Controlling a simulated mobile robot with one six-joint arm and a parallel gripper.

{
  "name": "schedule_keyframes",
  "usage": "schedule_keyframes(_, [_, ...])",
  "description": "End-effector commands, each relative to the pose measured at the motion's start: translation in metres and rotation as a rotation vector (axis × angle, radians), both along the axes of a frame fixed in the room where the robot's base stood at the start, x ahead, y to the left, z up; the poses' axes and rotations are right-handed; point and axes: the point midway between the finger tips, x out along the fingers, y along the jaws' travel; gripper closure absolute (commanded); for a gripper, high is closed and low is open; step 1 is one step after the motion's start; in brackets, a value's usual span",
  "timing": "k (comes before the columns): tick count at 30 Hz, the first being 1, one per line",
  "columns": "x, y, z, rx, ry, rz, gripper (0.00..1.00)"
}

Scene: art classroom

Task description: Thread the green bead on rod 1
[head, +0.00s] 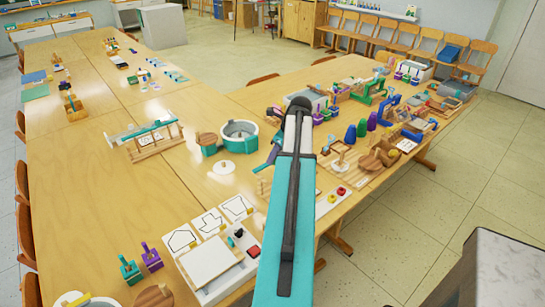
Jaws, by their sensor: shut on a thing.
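My teal and dark arm reaches up the middle of the head view and bends at a black joint over the table. A short stretch of it shows again just left of the upper link. My gripper is hidden behind the arm, so what it holds does not show. A pale wooden piece with small upright pegs (263,187) stands just left of the arm, partly covered; I cannot tell which peg is rod 1. A pale tray (325,206) right of the arm carries small red and yellow pieces. I cannot make out a green bead.
The long wooden table (80,180) has free room at left. A round teal-rimmed pan (239,130), a wooden rack (155,143) and a white box with shape cards (207,262) stand left of the arm. Many small objects crowd the right side. A grey block (495,270) is at lower right.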

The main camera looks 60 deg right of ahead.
Motion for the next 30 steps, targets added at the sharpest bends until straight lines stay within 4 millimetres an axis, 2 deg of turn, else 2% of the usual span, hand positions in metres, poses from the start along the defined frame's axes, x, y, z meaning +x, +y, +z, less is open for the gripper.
schedule_keyframes(11, [0.0, 0.0, -0.005, 0.0, 0.0, 0.001, 0.93])
schedule_keyframes(30, [-0.001, 0.0, -0.044, 0.0, 0.0, 0.0, 0.93])
